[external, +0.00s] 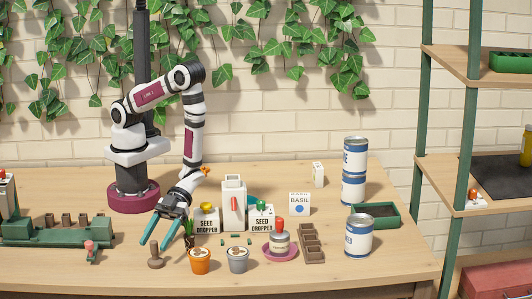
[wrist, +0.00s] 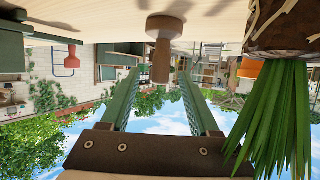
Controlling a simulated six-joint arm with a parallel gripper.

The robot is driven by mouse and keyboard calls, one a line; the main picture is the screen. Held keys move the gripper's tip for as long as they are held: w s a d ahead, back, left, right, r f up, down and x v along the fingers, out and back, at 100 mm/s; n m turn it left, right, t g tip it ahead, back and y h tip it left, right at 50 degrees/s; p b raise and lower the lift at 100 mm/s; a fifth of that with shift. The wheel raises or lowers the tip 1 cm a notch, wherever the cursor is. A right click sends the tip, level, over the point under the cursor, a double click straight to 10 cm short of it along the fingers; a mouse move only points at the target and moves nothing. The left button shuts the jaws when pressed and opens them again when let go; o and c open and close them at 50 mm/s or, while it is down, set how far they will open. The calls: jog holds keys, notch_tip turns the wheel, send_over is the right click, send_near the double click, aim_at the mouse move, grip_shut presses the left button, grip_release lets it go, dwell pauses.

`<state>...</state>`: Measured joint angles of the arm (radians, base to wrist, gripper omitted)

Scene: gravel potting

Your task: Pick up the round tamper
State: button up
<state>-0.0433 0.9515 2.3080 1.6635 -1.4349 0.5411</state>
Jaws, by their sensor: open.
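The round tamper, a brown wooden piece with a narrow handle and a wider round end, stands on the table at the front left in the external view (external: 155,258). In the wrist view, the tamper (wrist: 161,55) appears at the top middle, between the tips of the two fingers. My gripper (external: 160,245) is open, with its green fingers pointing down just above and around the tamper's top. It also shows in the wrist view (wrist: 159,75), with a gap between the fingers. I cannot tell whether either finger touches the tamper.
A green-leaved seedling (wrist: 270,120) with a soil plug is close on the right in the wrist view. An orange pot (external: 200,262) and a grey pot (external: 238,261) stand right of the tamper. A red-handled tool (external: 90,250) and a green rack (external: 55,231) lie left.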

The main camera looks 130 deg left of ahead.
jog(key=shift+x, duration=0.9)
grip_shut()
jog(key=shift+r, duration=0.1)
